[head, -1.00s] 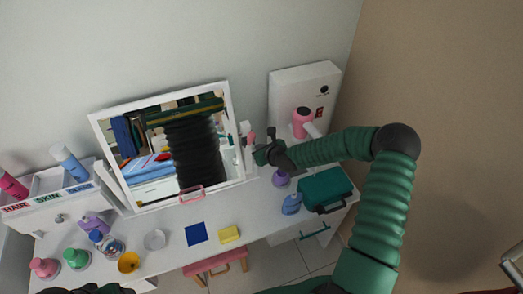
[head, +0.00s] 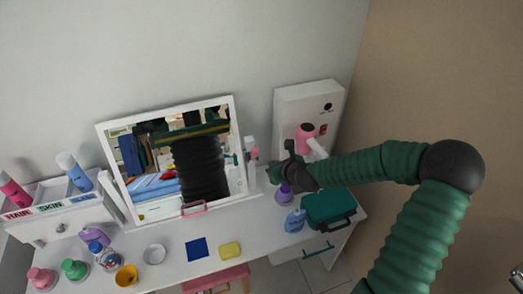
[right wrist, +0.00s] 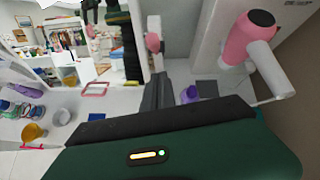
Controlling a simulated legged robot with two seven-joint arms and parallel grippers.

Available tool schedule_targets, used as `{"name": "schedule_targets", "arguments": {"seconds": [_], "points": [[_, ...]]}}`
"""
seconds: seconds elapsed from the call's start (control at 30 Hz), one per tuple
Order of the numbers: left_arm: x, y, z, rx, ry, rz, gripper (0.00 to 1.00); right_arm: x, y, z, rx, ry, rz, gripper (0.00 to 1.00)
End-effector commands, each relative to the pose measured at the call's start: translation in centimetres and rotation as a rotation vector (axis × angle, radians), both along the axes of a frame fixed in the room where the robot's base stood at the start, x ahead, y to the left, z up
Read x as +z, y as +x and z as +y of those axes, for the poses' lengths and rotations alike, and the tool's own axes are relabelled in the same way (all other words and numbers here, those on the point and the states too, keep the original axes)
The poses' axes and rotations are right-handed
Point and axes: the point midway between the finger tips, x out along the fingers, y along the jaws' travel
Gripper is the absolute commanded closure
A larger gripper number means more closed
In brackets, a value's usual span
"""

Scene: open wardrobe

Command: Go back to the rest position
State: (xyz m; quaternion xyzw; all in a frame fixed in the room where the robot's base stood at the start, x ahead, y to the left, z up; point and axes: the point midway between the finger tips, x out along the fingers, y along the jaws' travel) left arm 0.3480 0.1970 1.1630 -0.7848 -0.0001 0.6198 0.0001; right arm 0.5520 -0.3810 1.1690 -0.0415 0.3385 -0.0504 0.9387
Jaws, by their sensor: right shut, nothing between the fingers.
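My right arm is green and ribbed and comes in from the right in the head view. Its dark gripper (head: 280,163) is shut and empty, above the right end of the white vanity table (head: 215,223). It is just right of the mirror (head: 186,160). In the right wrist view the closed dark fingers (right wrist: 158,92) point toward the mirror side, with nothing between them. My left gripper is not in view.
A pink hair dryer (head: 305,138) hangs on a white panel (head: 308,98) behind my gripper. A purple bottle (head: 284,194), a blue bottle (head: 294,221) and a green case (head: 329,208) stand close below. A tan wall (head: 450,80) is on the right.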

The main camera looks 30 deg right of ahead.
Motion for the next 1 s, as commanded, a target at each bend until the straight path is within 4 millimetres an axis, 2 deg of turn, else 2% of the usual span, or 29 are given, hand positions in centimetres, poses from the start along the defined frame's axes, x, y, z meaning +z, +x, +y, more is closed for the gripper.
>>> {"name": "schedule_targets", "arguments": {"seconds": [0.17,0.27,0.37,0.4,0.53,0.6,0.7,0.8,0.93,0.97,1.0], "points": [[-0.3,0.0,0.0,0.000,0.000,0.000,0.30,-0.5,0.0,0.5,0.032,-0.022,0.012,1.00],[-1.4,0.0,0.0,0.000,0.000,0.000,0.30,-2.7,-0.6,3.6,0.214,-0.147,0.075,1.00],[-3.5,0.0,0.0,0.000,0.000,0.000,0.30,-6.7,-2.8,8.9,0.608,-0.418,0.189,1.00],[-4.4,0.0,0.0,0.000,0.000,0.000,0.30,-8.3,-4.2,10.9,0.805,-0.556,0.236,1.00],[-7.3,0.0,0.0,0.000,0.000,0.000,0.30,-11.6,-9.6,15.5,1.465,-0.991,0.339,1.00],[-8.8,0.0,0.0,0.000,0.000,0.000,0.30,-12.3,-12.7,16.9,1.812,-1.208,0.353,1.00],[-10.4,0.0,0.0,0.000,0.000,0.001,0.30,-12.5,-16.5,17.8,2.229,-1.446,0.321,1.00],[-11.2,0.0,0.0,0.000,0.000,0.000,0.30,-12.3,-19.1,18.2,2.505,-1.586,0.257,1.00],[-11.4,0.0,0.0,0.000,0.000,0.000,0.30,-12.0,-20.4,18.3,2.654,-1.651,0.206,1.00],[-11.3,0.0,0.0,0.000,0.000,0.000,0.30,-11.9,-20.5,18.2,-2.663,1.653,-0.202,1.00],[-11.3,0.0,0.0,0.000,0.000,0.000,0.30,-11.9,-20.5,18.2,-2.662,1.650,-0.201,1.00]]}}
